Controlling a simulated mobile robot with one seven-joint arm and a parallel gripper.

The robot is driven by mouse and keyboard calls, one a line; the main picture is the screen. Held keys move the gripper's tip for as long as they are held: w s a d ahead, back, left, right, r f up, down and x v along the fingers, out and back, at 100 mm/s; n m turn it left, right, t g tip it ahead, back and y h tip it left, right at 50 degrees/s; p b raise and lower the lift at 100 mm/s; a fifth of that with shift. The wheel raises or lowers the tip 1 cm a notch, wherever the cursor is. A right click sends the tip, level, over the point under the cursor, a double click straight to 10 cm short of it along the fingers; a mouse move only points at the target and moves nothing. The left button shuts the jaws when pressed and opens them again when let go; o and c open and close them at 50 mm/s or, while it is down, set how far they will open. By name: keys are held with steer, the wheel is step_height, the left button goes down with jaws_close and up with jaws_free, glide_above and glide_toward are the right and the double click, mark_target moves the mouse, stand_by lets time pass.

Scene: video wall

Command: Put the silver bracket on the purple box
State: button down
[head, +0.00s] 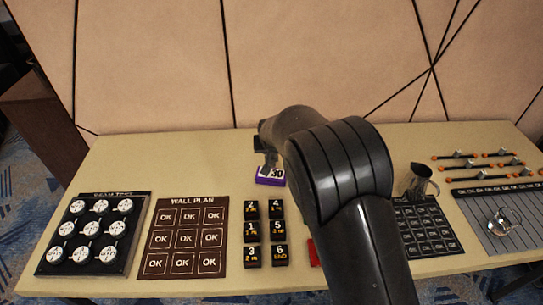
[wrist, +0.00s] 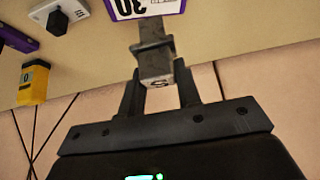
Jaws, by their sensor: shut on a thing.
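The purple box (head: 270,181) stands on the table near the back middle, with a white label reading 30. It also shows, cut off, at the top of the wrist view (wrist: 146,15). My gripper (wrist: 158,85) is shut on the grey silver bracket (wrist: 154,58), which sits between the two fingers. The bracket's far end reaches to the edge of the box label in the wrist view; I cannot tell whether it touches. In the head view my gripper (head: 269,154) is over or just behind the box, and my arm hides part of this area.
Numbered black-and-yellow blocks (head: 265,232) stand in front of the box. A brown wall plan board (head: 183,237) and a black board (head: 94,233) lie left. The table's back left is clear.

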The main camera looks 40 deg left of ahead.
mark_target(272, 156)
steer(key=shift+f, duration=1.35)
steer(key=shift+f, duration=0.15)
steer(key=c, duration=1.1)
jaws_free()
steer(key=shift+o, duration=0.2)
steer(key=shift+s+d+r, duration=0.1)
steer(key=shift+r, duration=0.2)
steer(key=v, duration=1.1)
steer(key=shift+s+d+r, duration=0.15)
steer(key=shift+r, duration=0.1)
